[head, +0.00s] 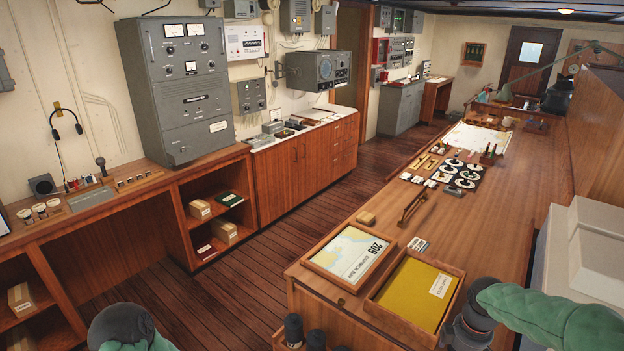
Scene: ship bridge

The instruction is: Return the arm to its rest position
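My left arm (130,335) shows at the bottom left edge as a dark rounded joint with a green covering. It is over the floor in front of the left-hand bench, and its gripper is outside the picture. My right arm (545,315) comes in from the lower right, green-covered with a dark and grey joint at its left end. That joint is near the front right corner of the chart table (480,235), beside the tray with the yellow folder (415,290). The fingers of the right gripper are not visible.
A framed chart (349,252) lies left of the yellow folder. Dark cylinders (294,330) stand in a holder at the table's front. Instruments and a chart (480,138) lie farther back. A grey cabinet (585,250) is at right. The wooden floor (260,270) between bench and table is clear.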

